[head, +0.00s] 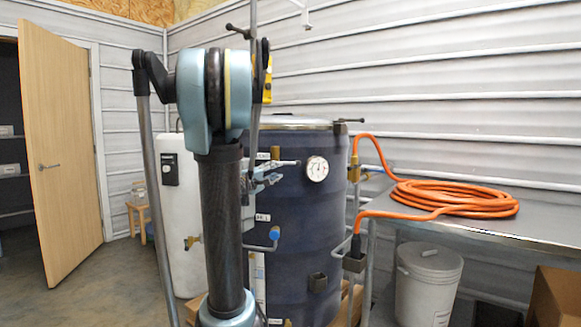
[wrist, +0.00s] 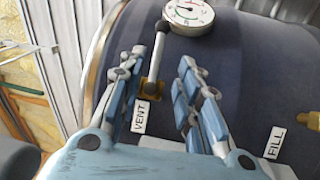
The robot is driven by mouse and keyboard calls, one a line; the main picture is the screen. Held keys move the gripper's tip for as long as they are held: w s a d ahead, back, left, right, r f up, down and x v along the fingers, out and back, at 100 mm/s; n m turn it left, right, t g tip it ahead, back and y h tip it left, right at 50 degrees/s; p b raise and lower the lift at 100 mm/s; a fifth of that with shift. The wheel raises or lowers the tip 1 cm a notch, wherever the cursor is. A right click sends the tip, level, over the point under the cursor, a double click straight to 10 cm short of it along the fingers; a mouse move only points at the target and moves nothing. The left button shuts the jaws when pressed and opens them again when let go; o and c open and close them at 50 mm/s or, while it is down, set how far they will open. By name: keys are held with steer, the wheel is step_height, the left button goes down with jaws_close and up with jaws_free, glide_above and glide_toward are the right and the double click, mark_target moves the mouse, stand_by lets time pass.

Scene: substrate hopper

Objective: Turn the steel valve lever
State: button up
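The steel valve lever (wrist: 158,58) is a thin grey rod with a black knob on a brass valve (wrist: 151,88) beside the VENT label. It shows in the wrist view and as a short rod in the head view (head: 286,162). My gripper (wrist: 160,64) is open, with one blue finger on each side of the lever in the wrist view. The lever appears between the fingers; I cannot tell whether they touch it. In the head view my gripper (head: 278,174) is at the front of the dark blue tank, partly hidden by my arm.
The tank (head: 322,232) carries a dial gauge (head: 317,169) and a blue-tipped lever (head: 275,233). A steel table (head: 490,224) with a coiled orange hose (head: 455,197) stands right. A white tank (head: 178,215) is left. A wooden door (head: 65,150) stands open over free floor.

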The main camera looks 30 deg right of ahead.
mark_target(290, 163)
steer(key=x, duration=1.1)
steer(key=shift+d, duration=0.15)
